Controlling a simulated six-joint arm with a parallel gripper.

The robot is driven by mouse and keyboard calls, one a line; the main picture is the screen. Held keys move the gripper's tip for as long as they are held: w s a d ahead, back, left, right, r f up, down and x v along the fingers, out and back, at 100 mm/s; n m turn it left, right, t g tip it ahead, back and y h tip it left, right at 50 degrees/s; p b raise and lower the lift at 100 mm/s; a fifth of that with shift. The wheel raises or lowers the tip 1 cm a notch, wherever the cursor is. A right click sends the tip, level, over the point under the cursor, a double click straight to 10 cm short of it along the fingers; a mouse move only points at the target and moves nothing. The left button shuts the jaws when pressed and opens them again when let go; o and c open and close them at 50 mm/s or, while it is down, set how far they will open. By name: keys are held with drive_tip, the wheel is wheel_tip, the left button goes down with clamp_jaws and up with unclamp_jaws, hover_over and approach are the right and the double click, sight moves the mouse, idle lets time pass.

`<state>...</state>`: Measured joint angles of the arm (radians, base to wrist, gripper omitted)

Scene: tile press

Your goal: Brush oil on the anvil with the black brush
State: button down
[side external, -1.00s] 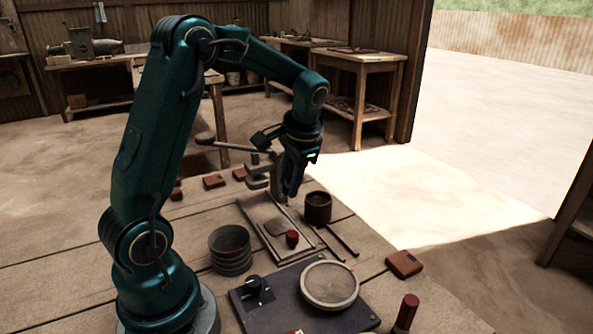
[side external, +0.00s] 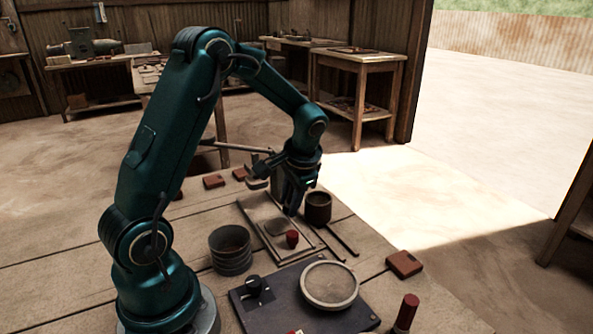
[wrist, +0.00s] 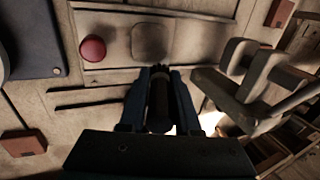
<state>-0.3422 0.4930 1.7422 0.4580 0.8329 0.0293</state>
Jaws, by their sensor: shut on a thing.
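My gripper (side external: 290,211) is shut on a dark, slim upright thing, which looks like the black brush (wrist: 159,98). It shows between the fingers in the wrist view (wrist: 160,74). The anvil seems to be the squarish grey pad (side external: 276,228) on the pale metal plate; it also shows in the wrist view (wrist: 152,40). The gripper is over the plate, close to the pad. I cannot tell whether the brush touches anything.
A red knob (side external: 292,239) stands on the plate beside the pad. The press frame (wrist: 245,88) with its lever is close by. Two dark rods (side external: 341,239) lie right of the plate. A ribbed round container (side external: 230,252) and a dark board with a round sieve (side external: 331,284) stand nearer.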

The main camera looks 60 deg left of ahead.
drive_tip(key=shift+f, duration=0.5)
drive_tip(key=shift+s+f, duration=0.45)
drive_tip(key=shift+s, duration=2.7)
drive_tip(key=shift+w, duration=3.25)
drive_tip(key=shift+s+d, duration=0.4)
drive_tip(key=shift+s, duration=0.1)
drive_tip(key=shift+s+f, duration=0.1)
drive_tip(key=shift+s, duration=2.7)
drive_tip(key=shift+w, duration=3.2)
drive_tip(key=shift+w+r, duration=0.1)
drive_tip(key=shift+r, duration=4)
